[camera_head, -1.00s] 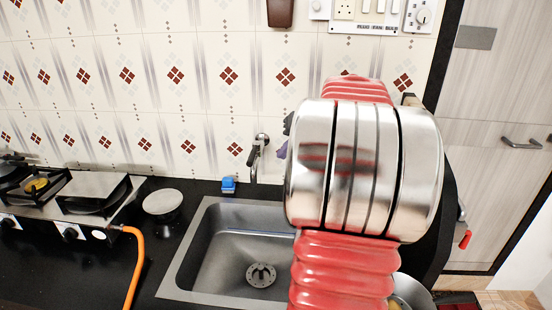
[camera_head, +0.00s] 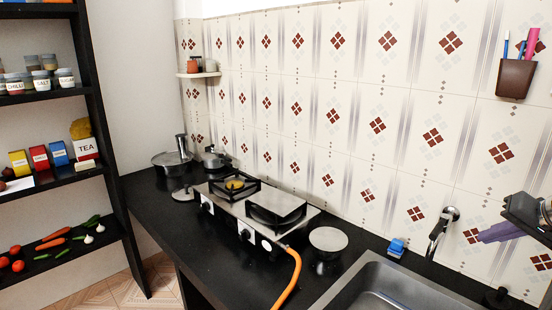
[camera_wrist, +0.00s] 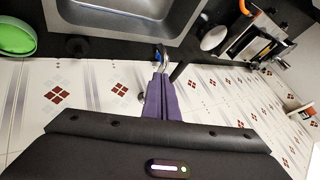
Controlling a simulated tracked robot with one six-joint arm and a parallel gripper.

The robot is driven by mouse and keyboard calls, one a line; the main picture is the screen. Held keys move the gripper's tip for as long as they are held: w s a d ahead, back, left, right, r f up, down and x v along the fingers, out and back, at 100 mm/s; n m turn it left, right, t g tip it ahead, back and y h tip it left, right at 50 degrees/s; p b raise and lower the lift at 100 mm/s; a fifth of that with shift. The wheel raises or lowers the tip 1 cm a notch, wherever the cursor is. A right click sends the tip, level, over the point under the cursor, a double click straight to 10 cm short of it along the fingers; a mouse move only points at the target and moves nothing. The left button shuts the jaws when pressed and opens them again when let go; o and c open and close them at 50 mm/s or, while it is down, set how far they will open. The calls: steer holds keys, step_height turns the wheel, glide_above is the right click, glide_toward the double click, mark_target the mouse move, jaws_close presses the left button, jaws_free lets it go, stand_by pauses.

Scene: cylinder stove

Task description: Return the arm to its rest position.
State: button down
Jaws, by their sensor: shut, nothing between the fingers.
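My gripper (camera_head: 482,237) shows at the right edge of the head view, with purple fingers pointing left in front of the tiled wall, close to the tap (camera_head: 442,228). Only this end of my arm shows there; the rest is out of view. In the wrist view my gripper (camera_wrist: 161,78) has its two purple fingers together, with nothing seen between them. The tap (camera_wrist: 163,57) appears just beyond the fingertips; whether they touch it I cannot tell.
The sink (camera_head: 365,272) is set into the black counter (camera_head: 215,262). A stove (camera_head: 255,212) with an orange hose (camera_head: 293,275) stands left of it. A blue item (camera_head: 397,246) lies behind the sink. Shelves (camera_head: 50,98) stand far left. A green bowl (camera_wrist: 16,37) shows in the wrist view.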

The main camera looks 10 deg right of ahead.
steer(key=s+a+f+m+g, duration=0.2)
steer(key=s+a+f+g, duration=0.15)
steer(key=a+f, duration=0.4)
steer(key=s+a+n, duration=0.2)
steer(key=a+n, duration=0.1)
steer(key=a, duration=0.9)
steer(key=s+a+n, duration=0.2)
steer(key=a+n, duration=0.2)
steer(key=a, duration=0.8)
steer(key=s+a+n+t, duration=0.1)
steer(key=s+a+n, duration=0.1)
steer(key=a, duration=1)
steer(key=shift+s+n, duration=0.25)
steer(key=shift+n, duration=0.65)
